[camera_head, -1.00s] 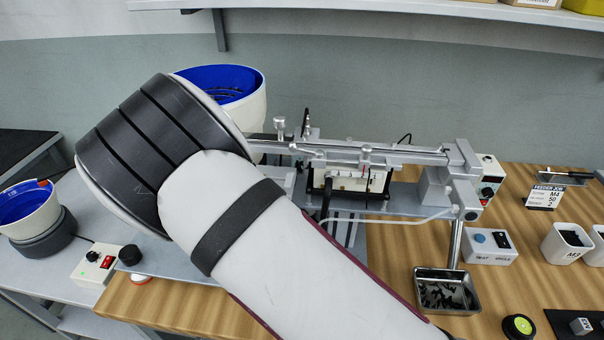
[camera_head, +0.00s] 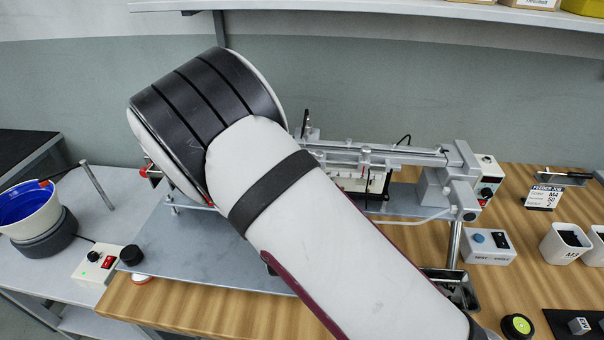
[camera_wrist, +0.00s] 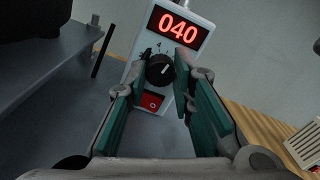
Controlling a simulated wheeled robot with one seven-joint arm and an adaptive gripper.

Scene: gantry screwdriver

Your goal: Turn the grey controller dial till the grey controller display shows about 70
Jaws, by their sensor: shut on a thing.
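The grey controller (camera_wrist: 172,47) shows in the wrist view as a pale box at the top middle. Its red display (camera_wrist: 178,28) reads 040. Its black dial (camera_wrist: 160,70) lies below the display, with a white mark pointing to the upper right. My gripper (camera_wrist: 161,73) has its teal-padded fingers on both sides of the dial and is shut on it. A red switch (camera_wrist: 152,102) sits below the dial, between the fingers. In the head view my arm hides the gripper and this controller.
In the head view, a gantry rail (camera_head: 400,155) runs at the back. Another control box with a red switch (camera_head: 97,262) and a blue bowl feeder (camera_head: 30,207) stand at the left.

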